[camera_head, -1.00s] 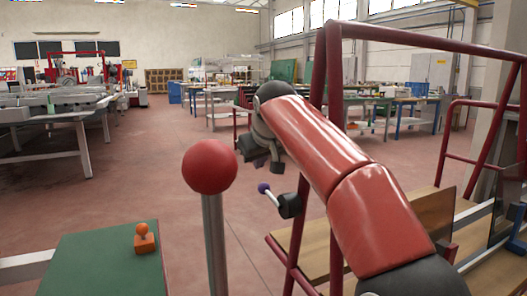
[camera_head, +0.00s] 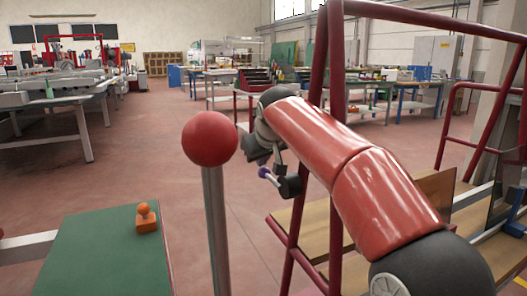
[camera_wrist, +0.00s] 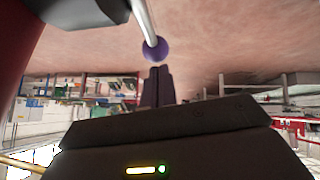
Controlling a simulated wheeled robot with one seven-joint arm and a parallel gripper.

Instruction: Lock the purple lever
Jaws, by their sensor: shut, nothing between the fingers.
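The purple lever has a round purple knob (camera_head: 263,172) on a short light rod, set in a black mount (camera_head: 289,186) on the red frame's upright. In the head view the rod slants up and left from the mount. In the wrist view the purple knob (camera_wrist: 155,49) hangs just beyond the fingertips, with its rod running up and left. My gripper (camera_wrist: 158,70) is shut and empty, its fingers pointing at the knob. Knob and fingertips look very close; I cannot tell whether they touch. In the head view my wrist partly hides the fingers.
A red ball on a grey post (camera_head: 210,139) stands left of my gripper. A green-topped table (camera_head: 100,255) with an orange knobbed block (camera_head: 147,218) is at lower left. The red frame (camera_head: 335,60) rises beside my arm. Open floor lies behind.

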